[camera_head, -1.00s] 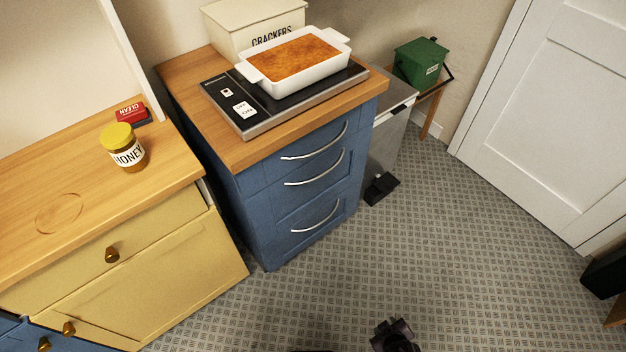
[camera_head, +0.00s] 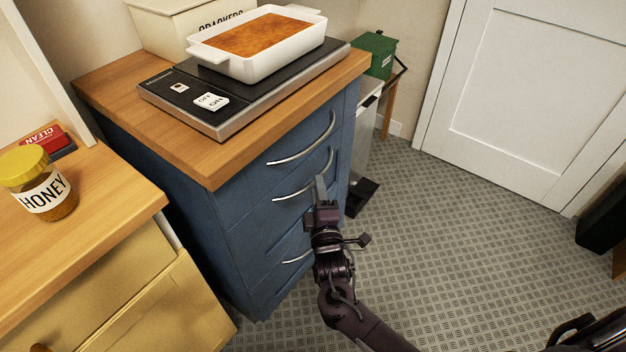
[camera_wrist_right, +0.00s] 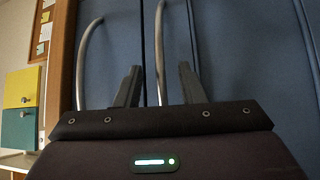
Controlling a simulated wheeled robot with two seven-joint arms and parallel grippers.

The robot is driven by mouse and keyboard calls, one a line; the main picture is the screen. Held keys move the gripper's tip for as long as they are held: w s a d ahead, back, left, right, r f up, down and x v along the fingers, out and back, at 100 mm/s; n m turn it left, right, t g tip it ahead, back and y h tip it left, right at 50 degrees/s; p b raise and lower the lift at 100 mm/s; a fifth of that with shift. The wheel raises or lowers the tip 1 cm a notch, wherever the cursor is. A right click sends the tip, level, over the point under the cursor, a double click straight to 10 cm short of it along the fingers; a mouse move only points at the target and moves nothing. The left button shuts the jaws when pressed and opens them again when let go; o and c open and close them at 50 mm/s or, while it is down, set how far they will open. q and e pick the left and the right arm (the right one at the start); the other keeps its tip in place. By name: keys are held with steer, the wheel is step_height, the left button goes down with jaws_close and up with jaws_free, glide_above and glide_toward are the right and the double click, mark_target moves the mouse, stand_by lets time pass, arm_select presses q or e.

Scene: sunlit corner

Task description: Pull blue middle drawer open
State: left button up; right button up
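The blue drawer unit stands under a wooden worktop, with three curved silver handles. The middle drawer (camera_head: 280,219) looks shut, flush with its neighbours. Its handle (camera_head: 292,194) also shows in the right wrist view (camera_wrist_right: 160,45), running between two dark fingers. My right gripper (camera_head: 321,188) is at this handle; in the wrist view (camera_wrist_right: 159,86) its fingers are apart, one on each side of the bar, with visible gaps. The top drawer handle (camera_head: 305,152) lies outside the fingers. My right forearm hides part of the lower drawer's front. My left gripper is not in view.
A yellow cabinet with a honey jar (camera_head: 45,195) on top stands close at left.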

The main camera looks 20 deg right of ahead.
steer(key=shift+w+d+r, duration=0.15)
steer(key=shift+w, duration=0.9)
steer(key=shift+w+d+r, duration=0.1)
steer(key=shift+w, duration=0.95)
jaws_close()
